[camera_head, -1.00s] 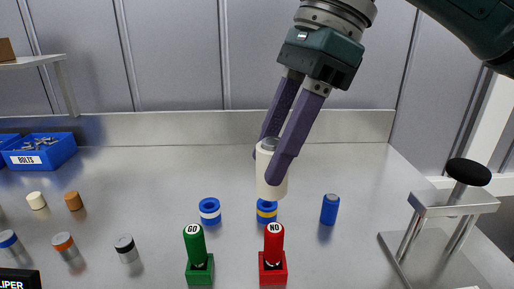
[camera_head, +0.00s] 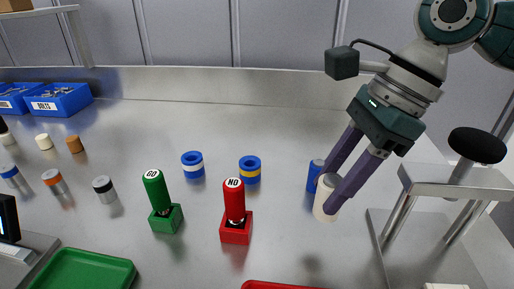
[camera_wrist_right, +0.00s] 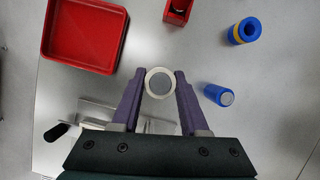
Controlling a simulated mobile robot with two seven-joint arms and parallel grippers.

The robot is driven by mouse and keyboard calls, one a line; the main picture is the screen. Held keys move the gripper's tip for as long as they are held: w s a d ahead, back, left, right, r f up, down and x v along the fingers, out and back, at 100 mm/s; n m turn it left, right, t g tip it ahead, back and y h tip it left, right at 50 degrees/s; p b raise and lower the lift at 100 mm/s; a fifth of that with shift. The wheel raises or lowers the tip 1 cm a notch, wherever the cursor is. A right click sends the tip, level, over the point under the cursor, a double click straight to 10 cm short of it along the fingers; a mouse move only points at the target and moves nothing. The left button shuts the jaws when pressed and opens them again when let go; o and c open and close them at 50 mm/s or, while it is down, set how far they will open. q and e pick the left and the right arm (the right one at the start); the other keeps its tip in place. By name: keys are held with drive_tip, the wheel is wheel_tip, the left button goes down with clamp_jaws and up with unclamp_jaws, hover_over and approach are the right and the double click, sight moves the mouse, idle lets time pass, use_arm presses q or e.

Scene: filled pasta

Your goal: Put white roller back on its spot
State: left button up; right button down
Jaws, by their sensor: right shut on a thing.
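The white roller (camera_head: 325,198) is upright between the purple fingers of my right gripper (camera_head: 340,182), low over the table at the right of the head view. In the right wrist view the roller's round grey end (camera_wrist_right: 159,83) shows between both fingertips of the right gripper (camera_wrist_right: 160,86). I cannot tell whether its base touches the table. A blue roller (camera_head: 314,174) stands just behind it, and shows to its right in the wrist view (camera_wrist_right: 218,94). My left gripper is not in view.
The red NO gauge (camera_head: 235,212) and green GO gauge (camera_head: 161,204) stand to the left. Blue-banded rings (camera_head: 249,170) sit behind them. A metal stand with a black knob (camera_head: 477,146) is close on the right. A red tray (camera_wrist_right: 84,34) and green tray (camera_head: 92,270) lie in front.

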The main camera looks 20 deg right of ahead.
sight(326, 217)
wheel_tip(326, 217, down, 6)
drive_tip(key=shift+r+b, duration=0.15)
drive_tip(key=shift+b, duration=0.45)
drive_tip(key=shift+f, duration=0.35)
drive_tip(key=shift+c, duration=2.1)
unclamp_jaws()
drive_tip(key=shift+f, duration=0.1)
